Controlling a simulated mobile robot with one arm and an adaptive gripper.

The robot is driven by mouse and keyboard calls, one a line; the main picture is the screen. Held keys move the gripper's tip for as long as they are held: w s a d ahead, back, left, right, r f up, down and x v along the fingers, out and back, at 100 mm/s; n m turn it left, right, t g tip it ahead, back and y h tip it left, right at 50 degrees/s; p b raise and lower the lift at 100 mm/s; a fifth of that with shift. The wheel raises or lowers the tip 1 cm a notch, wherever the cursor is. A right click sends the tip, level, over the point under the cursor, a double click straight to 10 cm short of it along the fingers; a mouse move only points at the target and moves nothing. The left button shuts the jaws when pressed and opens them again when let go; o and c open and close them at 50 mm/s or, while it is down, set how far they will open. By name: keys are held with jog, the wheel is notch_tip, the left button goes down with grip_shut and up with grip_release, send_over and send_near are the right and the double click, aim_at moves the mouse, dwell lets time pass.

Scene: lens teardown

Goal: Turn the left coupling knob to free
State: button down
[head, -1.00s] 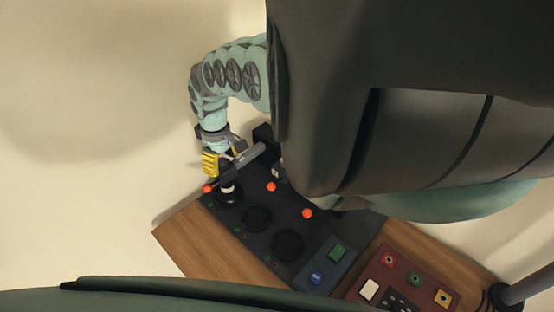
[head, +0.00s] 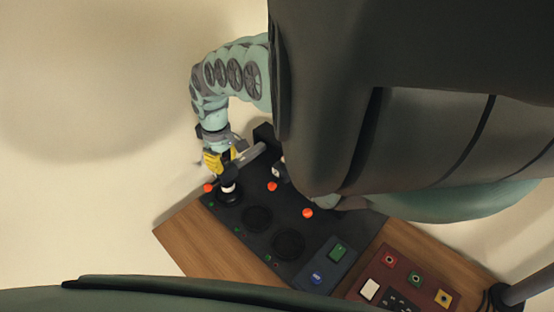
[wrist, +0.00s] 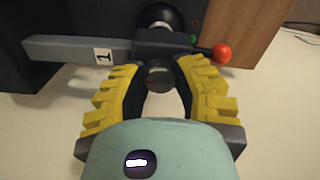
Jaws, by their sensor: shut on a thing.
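The left coupling knob (wrist: 158,76) is a short dark cylinder under a dark block on a grey bar marked "1" (wrist: 75,50). My gripper (wrist: 156,84) has its yellow ridged fingers on both sides of the knob and is shut on it. A red ball (wrist: 221,54) ends a short arm to the right of the block. In the head view my gripper (head: 220,165) is at the leftmost station of the dark panel (head: 228,217), above a post with a white collar (head: 228,187). The knob is hard to make out there.
Two dark round recesses (head: 257,219) (head: 288,243) lie along the panel, with small red and green lights. More red balls (head: 272,187) (head: 307,213) stand behind them. A maroon box (head: 412,275) with buttons is at right. The wooden bench (head: 190,240) is bare at the front left.

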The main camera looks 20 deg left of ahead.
jog(key=shift+f+n+b, duration=0.1)
jog(key=shift+n+b, duration=0.2)
jog(key=shift+w+d+n+b, duration=0.15)
jog(key=shift+n+b, duration=0.25)
jog(key=n+b, duration=0.2)
jog(key=n, duration=0.1)
jog(key=shift+f, duration=0.1)
jog(key=n+b, duration=0.2)
jog(key=n, duration=0.2)
jog(key=shift+b, duration=0.35)
jog(key=n+b, duration=0.3)
jog(key=n, duration=0.2)
jog(key=shift+n+b, duration=1)
jog(key=shift+n, duration=1.2)
jog(key=shift+r, duration=0.2)
